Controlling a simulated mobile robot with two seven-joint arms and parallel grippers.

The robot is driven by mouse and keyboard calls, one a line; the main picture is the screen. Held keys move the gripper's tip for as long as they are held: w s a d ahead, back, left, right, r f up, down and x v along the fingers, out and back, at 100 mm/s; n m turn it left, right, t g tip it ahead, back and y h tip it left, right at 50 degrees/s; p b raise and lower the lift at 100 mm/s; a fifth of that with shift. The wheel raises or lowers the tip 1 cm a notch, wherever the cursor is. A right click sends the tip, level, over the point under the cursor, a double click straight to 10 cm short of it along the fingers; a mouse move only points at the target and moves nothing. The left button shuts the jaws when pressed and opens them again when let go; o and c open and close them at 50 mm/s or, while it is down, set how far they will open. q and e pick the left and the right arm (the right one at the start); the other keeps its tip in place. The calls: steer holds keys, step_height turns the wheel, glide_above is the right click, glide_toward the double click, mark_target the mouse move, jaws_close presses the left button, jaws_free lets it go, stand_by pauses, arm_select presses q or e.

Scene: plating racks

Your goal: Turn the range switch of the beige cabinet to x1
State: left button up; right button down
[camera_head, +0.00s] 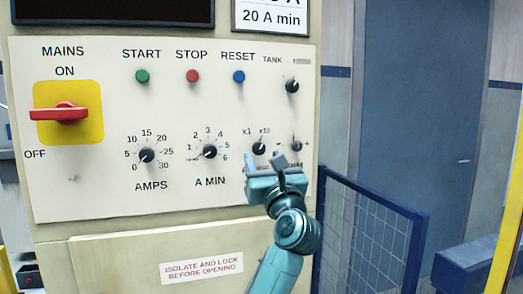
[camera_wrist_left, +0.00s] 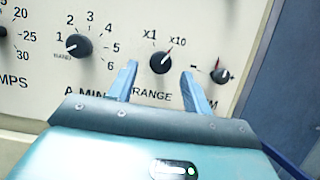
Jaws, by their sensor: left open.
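The beige cabinet's panel (camera_head: 100,205) faces me. Its range switch (camera_head: 259,148) is a small black knob, with x1 at its upper left and x10 at its upper right. In the left wrist view the range switch (camera_wrist_left: 160,62) shows clearly, and its pointer line leans up and right, toward x10. My left gripper (camera_head: 264,163) is open and empty, just below the knob in the head view. In the wrist view its two blue fingers (camera_wrist_left: 161,82) stand apart, to the lower left and lower right of the knob. I cannot tell whether they touch the panel.
The A MIN knob (camera_wrist_left: 78,46) is left of the range switch, and a smaller knob (camera_wrist_left: 220,76) is close on its right. The TANK knob (camera_head: 292,86) is above. A blue mesh fence (camera_head: 365,235) stands right of the cabinet.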

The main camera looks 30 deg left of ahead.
mark_target(258, 148)
arm_select(q)
steer(key=shift+x, duration=0.95)
steer(key=shift+w+a+r, duration=0.1)
steer(key=shift+w+a, duration=0.1)
steer(key=shift+w, duration=0.05)
steer(key=shift+c, duration=0.5)
